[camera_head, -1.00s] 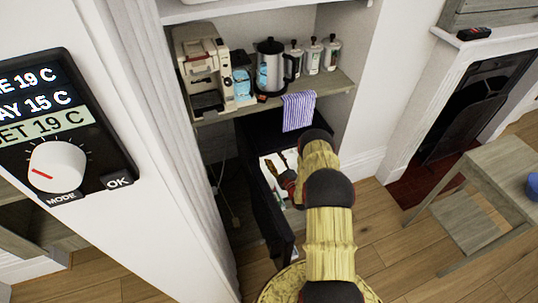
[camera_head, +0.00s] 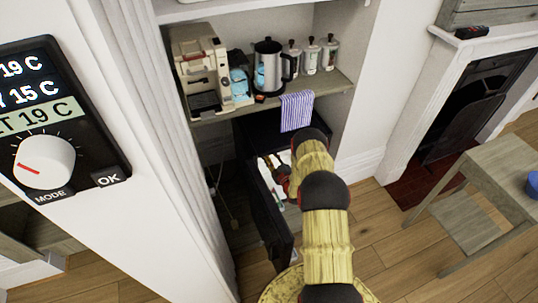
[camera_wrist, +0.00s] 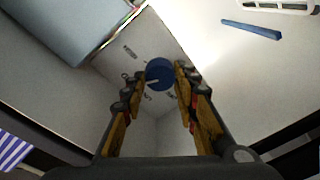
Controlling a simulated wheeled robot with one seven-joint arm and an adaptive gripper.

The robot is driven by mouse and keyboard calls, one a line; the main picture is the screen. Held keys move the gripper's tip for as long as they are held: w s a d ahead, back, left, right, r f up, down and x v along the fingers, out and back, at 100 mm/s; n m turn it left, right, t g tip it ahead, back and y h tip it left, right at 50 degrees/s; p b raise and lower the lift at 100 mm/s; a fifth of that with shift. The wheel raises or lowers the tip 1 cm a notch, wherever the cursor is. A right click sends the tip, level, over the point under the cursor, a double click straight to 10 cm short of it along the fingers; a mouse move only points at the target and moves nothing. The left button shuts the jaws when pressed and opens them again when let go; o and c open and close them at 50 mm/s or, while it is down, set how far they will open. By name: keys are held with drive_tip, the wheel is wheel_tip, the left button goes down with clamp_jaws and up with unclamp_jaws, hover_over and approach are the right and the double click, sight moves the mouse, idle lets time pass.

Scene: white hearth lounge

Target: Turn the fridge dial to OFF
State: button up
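The fridge dial (camera_wrist: 160,74) is a round blue knob with a pale pointer line, on a pale panel in the wrist view. Small dark labels surround it, too small to read. My gripper (camera_wrist: 159,80) is open, with its yellow and black fingers to the left and right of the dial in the picture. I cannot tell whether they touch it. In the head view the dark fridge (camera_head: 276,222) stands open under the counter, and my gripper (camera_head: 277,168) reaches into its lit inside. The dial is hidden there.
A thermostat with a white MODE knob (camera_head: 44,161) is on the near wall at left. A coffee machine (camera_head: 203,75), a kettle (camera_head: 268,68) and a striped towel (camera_head: 297,111) are on the counter (camera_head: 325,88). A blue bar (camera_wrist: 251,29) shows in the wrist view.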

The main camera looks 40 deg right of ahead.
drive_tip(key=c, duration=0.6)
drive_tip(key=shift+n, duration=0.4)
drive_tip(key=n, duration=0.9)
drive_tip(key=n+g+h, duration=0.1)
drive_tip(key=n, duration=0.8)
drive_tip(key=shift+a+h, duration=0.2)
drive_tip(key=shift+h, duration=0.1)
drive_tip(key=o, duration=1.1)
drive_tip(key=shift+o, duration=0.4)
